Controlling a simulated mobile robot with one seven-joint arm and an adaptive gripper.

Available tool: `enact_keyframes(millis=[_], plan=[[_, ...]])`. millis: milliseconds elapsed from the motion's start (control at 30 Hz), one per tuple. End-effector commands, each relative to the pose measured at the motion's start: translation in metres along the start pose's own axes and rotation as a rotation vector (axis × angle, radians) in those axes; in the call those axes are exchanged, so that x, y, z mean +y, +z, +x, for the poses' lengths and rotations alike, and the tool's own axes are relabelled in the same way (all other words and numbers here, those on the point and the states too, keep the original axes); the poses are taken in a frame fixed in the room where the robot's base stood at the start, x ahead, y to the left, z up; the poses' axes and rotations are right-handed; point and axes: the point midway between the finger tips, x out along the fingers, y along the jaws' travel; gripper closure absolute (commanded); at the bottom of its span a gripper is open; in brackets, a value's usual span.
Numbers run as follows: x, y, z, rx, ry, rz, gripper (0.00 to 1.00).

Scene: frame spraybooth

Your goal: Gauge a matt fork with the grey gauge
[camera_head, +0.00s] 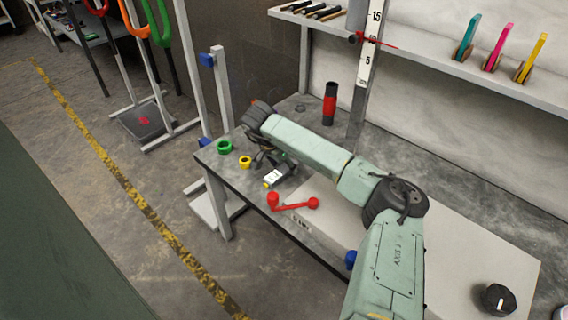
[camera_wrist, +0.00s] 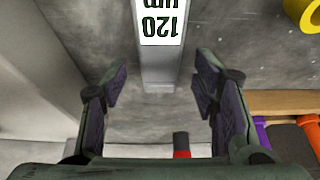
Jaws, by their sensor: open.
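The grey gauge (camera_wrist: 160,68) is a bar with a white label reading "120 µm", upside down in the wrist view. In the head view the gauge (camera_head: 278,177) lies near the front edge of the grey bench. My gripper (camera_head: 266,163) is low over the bench beside it. In the wrist view my gripper (camera_wrist: 160,95) is open, and the bar's near end lies between and just beyond the fingertips, apart from both. A red fork (camera_head: 97,8), an orange fork (camera_head: 133,30) and a green fork (camera_head: 159,30) hang at the upper left. I cannot tell which is matt.
A green ring (camera_head: 224,147) and a yellow ring (camera_head: 245,162) lie left of the gauge. A red double-ended piece (camera_head: 294,205) lies to the right. A black-and-red cylinder (camera_head: 329,104) stands behind. A shelf (camera_head: 430,65) holds coloured tools. A grey post stands left of the bench.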

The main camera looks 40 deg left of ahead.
Motion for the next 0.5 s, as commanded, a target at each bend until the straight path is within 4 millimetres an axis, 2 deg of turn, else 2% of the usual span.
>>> enact_keyframes(millis=[267, 367, 500], plan=[[0.000, 0.000, -0.002, 0.000, 0.000, -0.001, 0.45], [-0.001, -0.001, -0.011, 0.003, -0.002, -0.001, 0.45], [-0.001, -0.002, -0.036, 0.005, -0.002, -0.002, 0.45]])
